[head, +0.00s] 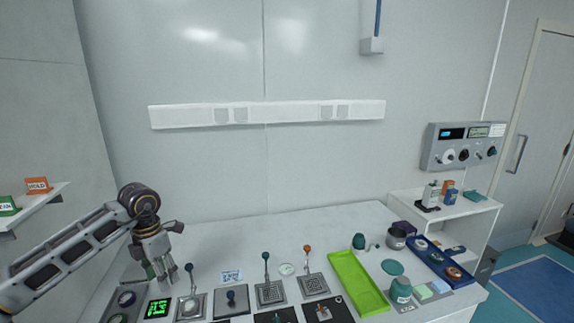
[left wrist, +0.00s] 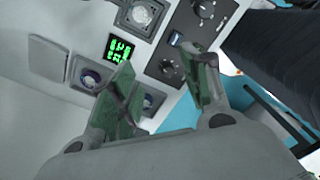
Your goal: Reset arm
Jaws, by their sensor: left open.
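My left gripper (head: 160,273) hangs fingers-down over the left end of the white table (head: 212,252). It is open, and nothing shows between its fingers. Its two green-padded fingers also show apart in the left wrist view (left wrist: 160,78). A small display with green characters (head: 158,308) is just below it in the head view. A lever with a dark blue knob (head: 189,268) stands close to its right. The exact gap between fingers and panels is hard to tell. My right gripper is not in view.
A teal-knobbed lever (head: 266,257) and an orange-knobbed lever (head: 307,249) stand mid-table. A wall shelf (head: 52,193) is at far left. The table's back strip is mostly clear.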

